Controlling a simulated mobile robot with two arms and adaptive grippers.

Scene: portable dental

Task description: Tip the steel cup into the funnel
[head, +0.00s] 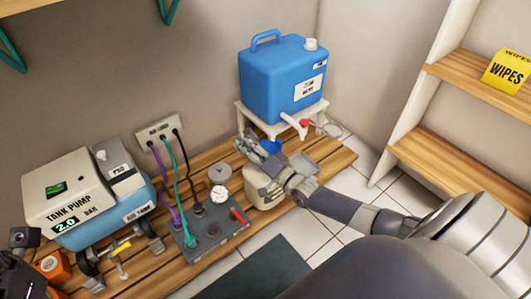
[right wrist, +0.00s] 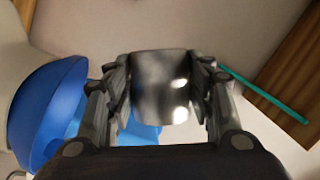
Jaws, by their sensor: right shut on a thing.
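My right gripper (head: 246,143) is shut on the steel cup (right wrist: 160,88), which sits between both fingers in the right wrist view. In the head view the cup is hard to make out among the fingers. A blue funnel (head: 271,147) shows just right of the gripper, partly hidden, above a cream jug (head: 262,190). The funnel is also large at the left of the right wrist view (right wrist: 45,112), beside the cup and apart from it. The cup's contents are not visible.
A blue water tank (head: 283,82) with a spigot stands on a white stand behind the gripper. A grey socket box (head: 209,235) with cables and a tank pump (head: 75,200) are at left on the wooden bench (head: 335,160). A shelf (head: 465,160) stands at right.

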